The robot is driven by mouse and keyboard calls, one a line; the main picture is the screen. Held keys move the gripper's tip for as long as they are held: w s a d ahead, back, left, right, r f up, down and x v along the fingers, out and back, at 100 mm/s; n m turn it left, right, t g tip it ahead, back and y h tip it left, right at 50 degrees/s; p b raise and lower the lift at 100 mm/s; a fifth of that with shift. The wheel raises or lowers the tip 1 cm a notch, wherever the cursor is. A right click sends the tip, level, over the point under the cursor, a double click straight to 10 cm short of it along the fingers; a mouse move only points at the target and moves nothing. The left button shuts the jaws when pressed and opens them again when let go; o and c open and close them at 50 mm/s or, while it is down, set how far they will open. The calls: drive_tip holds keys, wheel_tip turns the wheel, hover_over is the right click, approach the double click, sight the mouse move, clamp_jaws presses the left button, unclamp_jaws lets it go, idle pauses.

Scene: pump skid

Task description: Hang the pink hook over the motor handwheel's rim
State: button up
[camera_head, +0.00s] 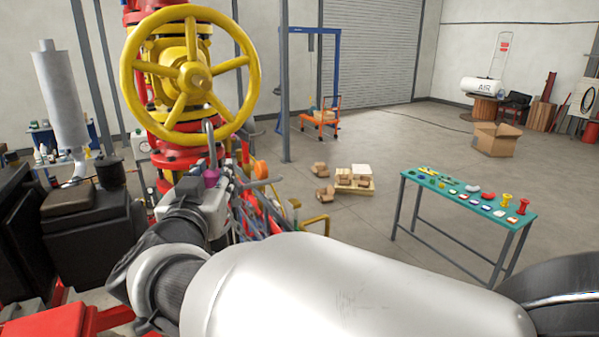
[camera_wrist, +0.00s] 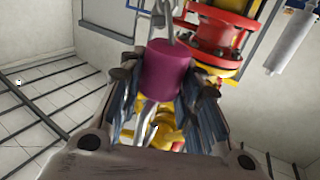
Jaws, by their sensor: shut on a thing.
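The pink hook shows in the head view as a purple-pink base (camera_head: 211,178) with a grey metal hook (camera_head: 209,138) rising from it. In the wrist view its magenta base (camera_wrist: 167,70) sits between my fingers, and the metal part runs out of the top edge. My gripper (camera_head: 207,188) is shut on the base and holds it upright. The yellow handwheel (camera_head: 125,75), large and spoked, stands on the red and yellow valve column. In the head view the hook's bend overlaps the lower rim; I cannot tell whether they touch.
Red flanges (camera_wrist: 222,35) stand behind the hook in the wrist view. Dark machinery (camera_head: 95,225) is at left. A green-topped table (camera_head: 455,192) with several small items stands at right. Boxes on a pallet (camera_head: 355,182) lie mid-floor. Open floor separates them.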

drive_tip(key=shift+w+a+p, duration=0.4)
drive_tip(key=shift+w+a, duration=0.05)
drive_tip(key=shift+w, duration=0.35)
idle(0.9)
drive_tip(key=shift+w+a+p, duration=0.55)
drive_tip(key=shift+w+p, duration=0.05)
drive_tip(key=shift+w, duration=0.25)
drive_tip(key=shift+w+a+p, duration=0.5)
drive_tip(key=shift+w+p, duration=0.05)
drive_tip(key=shift+w, duration=0.25)
drive_tip(key=shift+r, duration=0.1)
idle(0.6)
drive_tip(key=shift+f+b, duration=0.8)
drive_tip(key=shift+f, duration=0.6)
drive_tip(key=o, duration=1.2)
